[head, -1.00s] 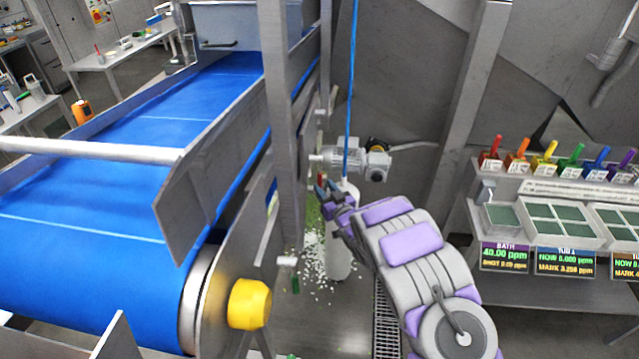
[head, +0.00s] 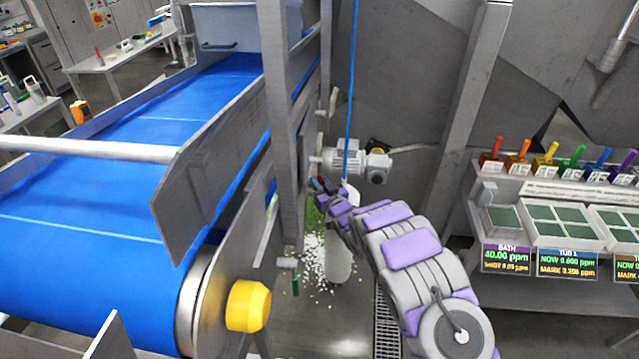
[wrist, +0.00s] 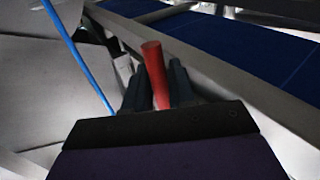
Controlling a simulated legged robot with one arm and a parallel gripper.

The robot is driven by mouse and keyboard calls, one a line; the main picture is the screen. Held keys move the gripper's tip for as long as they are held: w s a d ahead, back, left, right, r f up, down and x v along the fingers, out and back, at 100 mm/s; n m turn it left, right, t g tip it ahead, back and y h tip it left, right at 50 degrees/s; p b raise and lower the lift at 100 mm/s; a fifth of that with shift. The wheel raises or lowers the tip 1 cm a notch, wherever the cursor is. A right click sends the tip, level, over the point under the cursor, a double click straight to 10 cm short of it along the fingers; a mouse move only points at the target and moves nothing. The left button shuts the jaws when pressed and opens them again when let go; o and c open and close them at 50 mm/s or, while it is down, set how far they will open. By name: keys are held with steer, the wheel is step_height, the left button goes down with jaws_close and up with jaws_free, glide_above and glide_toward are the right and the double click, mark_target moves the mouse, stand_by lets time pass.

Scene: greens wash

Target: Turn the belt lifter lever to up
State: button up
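A red handle (wrist: 155,70), which looks like the belt lifter lever, stands between the two dark fingers of my gripper (wrist: 160,88) in the wrist view. It fills the narrow gap, and the fingers look shut on it. In the head view my gripper (head: 322,192) is beside the conveyor's frame, right of the grey upright. Only a small reddish bit of the handle shows there at the fingertips. The lever's pivot and any up or down marking are hidden or too small to read.
The blue belt conveyor (head: 120,200) with a yellow end cap (head: 248,306) fills the left. A grey motor (head: 350,160) and a blue hanging line (head: 351,90) are behind my gripper. White bits lie on the floor below. A bench with trays (head: 570,225) is at right.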

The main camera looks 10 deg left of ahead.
jaws_close()
steer(key=shift+w+f, duration=0.1)
